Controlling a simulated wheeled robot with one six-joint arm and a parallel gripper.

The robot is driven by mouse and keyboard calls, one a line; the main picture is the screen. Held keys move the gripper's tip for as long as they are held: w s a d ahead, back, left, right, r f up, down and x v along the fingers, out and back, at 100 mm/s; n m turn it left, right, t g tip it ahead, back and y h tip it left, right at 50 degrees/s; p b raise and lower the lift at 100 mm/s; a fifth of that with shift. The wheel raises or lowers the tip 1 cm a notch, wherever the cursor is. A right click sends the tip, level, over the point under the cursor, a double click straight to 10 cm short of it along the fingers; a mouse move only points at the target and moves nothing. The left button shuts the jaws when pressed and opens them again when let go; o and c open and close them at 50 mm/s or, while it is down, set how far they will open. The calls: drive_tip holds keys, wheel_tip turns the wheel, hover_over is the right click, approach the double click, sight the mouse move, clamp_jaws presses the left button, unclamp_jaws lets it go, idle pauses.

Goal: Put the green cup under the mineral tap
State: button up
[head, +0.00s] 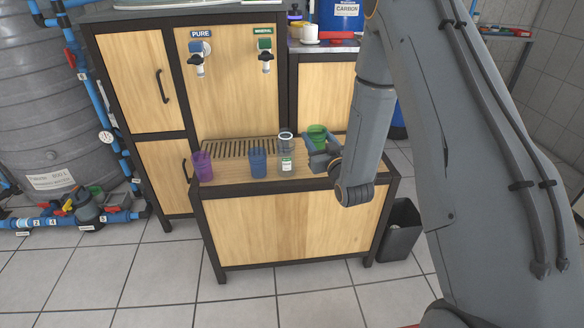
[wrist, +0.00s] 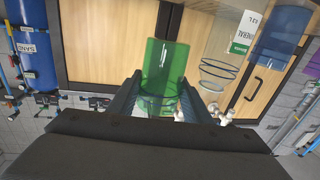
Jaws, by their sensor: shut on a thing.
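The green cup (head: 317,135) is at the right end of the low bench in the head view, at my gripper (head: 322,152). In the wrist view the green cup (wrist: 165,64) sits between the two fingers of my gripper (wrist: 160,100), which are shut on it. Whether it touches the bench top is hard to tell. The mineral tap (head: 265,62), with a green label above it, is on the wooden panel to the left of the cup and higher up.
The pure tap (head: 197,62) is left of the mineral tap. A slotted drain (head: 240,148) lies below both taps. A purple cup (head: 202,166), a blue cup (head: 258,162) and a clear labelled bottle (head: 286,160) stand along the bench (head: 230,181), left of my gripper.

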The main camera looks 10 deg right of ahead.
drive_tip(key=w+r+n+y+b, duration=0.1)
drive_tip(key=w+r+b, duration=0.1)
drive_tip(key=w+b, duration=0.65)
drive_tip(key=f+b, duration=0.1)
drive_tip(key=f, duration=0.4)
drive_tip(key=f+b, duration=0.1)
drive_tip(key=f, duration=0.4)
drive_tip(key=shift+s, duration=0.2)
drive_tip(key=o, duration=1)
drive_tip(key=shift+f, duration=0.1)
